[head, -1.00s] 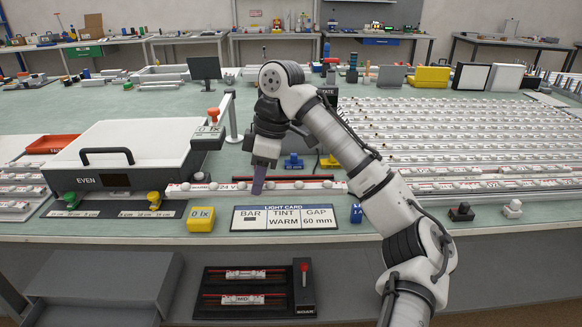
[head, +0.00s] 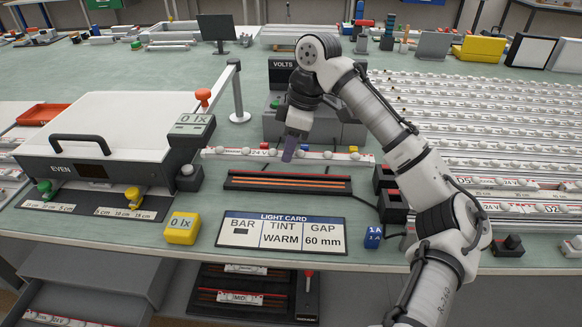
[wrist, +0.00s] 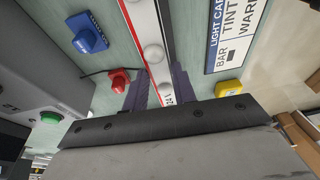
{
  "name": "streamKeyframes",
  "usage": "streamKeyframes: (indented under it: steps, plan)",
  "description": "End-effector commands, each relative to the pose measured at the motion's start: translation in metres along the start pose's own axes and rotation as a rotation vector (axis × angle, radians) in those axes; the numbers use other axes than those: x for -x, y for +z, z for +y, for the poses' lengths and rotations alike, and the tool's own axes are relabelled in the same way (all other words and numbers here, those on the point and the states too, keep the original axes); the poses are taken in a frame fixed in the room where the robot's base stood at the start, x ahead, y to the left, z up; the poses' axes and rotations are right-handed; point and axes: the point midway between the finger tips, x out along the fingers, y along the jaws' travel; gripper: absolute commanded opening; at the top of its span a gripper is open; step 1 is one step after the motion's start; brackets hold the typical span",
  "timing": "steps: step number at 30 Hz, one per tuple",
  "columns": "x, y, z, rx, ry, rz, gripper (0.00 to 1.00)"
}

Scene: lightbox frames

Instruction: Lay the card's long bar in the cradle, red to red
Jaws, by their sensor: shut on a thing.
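My gripper (head: 291,153) is shut on a long white bar (head: 335,156) with round domes along it and a "24 V" label. The bar lies nearly level across the head view, with red marks toward its ends. In the wrist view the bar (wrist: 151,48) runs up from between my fingers (wrist: 158,90), with a red stripe along its left edge. The cradle (head: 315,189), a black tray with copper-coloured rails and a red line along its back edge, appears just below the bar in the head view. The light card (head: 282,233) shows a bar mark, WARM and 60 mm.
A white-lidded box (head: 115,130) marked EVEN stands at left. A yellow 0 lx block (head: 182,228) and a blue block (head: 373,237) flank the card. Small black boxes (head: 392,205) stand right of the cradle. Rows of bars fill the right.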

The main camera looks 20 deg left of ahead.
Motion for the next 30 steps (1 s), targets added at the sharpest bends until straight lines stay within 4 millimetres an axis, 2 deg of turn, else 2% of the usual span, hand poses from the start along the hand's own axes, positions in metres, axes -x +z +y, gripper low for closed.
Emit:
streamKeyframes:
  steps: [3, 8, 15, 26, 27, 30]
  plan:
    - [-0.016, 0.004, 0.0, 0.0, 0.0, 0.001, 0.0]
    - [-0.027, 0.007, 0.001, 0.0, 0.0, 0.001, 0.0]
    - [-0.057, 0.015, 0.002, -0.002, 0.0, 0.001, 0.0]
    - [-0.062, 0.015, 0.002, 0.0, 0.0, 0.002, 0.0]
    - [-0.062, 0.015, 0.002, 0.0, 0.0, 0.001, 0.31]
    - [-0.062, 0.015, 0.002, 0.0, 0.0, 0.001, 0.44]
